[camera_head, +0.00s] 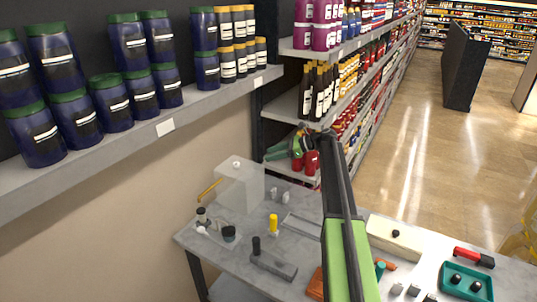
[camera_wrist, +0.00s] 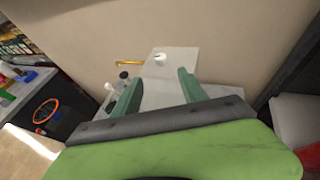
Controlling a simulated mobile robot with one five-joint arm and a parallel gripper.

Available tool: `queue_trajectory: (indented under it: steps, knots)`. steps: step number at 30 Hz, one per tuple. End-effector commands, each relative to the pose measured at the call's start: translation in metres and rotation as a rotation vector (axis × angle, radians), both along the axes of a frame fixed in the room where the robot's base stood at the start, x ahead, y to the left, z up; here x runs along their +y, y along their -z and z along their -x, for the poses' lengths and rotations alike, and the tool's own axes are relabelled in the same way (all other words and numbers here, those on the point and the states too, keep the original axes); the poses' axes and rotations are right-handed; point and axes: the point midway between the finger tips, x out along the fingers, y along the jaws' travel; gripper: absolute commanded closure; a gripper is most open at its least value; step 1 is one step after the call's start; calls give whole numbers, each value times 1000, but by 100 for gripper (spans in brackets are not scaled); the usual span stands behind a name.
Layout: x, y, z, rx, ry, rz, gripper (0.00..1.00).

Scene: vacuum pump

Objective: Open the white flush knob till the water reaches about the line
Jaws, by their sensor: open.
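A pale, see-through box (camera_head: 240,188) stands at the back of the grey table against the wall. A small white knob (camera_head: 236,164) is on its top. In the wrist view the white knob (camera_wrist: 160,58) shows on the box (camera_wrist: 182,60), beyond my fingers and roughly between them. My gripper (camera_wrist: 160,77) has its two green fingers apart with nothing between them. In the head view my gripper (camera_head: 285,148) is in the air, right of and higher in the picture than the box. No water level or line can be made out.
A brass-coloured pipe (camera_head: 208,190) sticks out left of the box. Dark-topped fittings (camera_head: 229,233) and a yellow-capped piece (camera_head: 273,223) stand on the table (camera_head: 205,252). A long shelf with jars (camera_head: 150,127) overhangs at the left. Stocked shelves (camera_head: 282,105) stand behind my gripper.

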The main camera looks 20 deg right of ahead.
Motion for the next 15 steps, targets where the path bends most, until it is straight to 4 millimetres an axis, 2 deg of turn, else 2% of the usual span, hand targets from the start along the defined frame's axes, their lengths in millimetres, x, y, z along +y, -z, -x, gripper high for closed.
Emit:
queue_trajectory:
  steps: [4, 7, 11, 15]
  knots:
    - [0, 0, -1, 4, 4, -2, 50]
    - [-4, 1, -7, 17, 85, -5, 50]
    - [0, 2, 8, 24, 254, -5, 50]
    - [13, 0, 33, 15, 406, -7, 50]
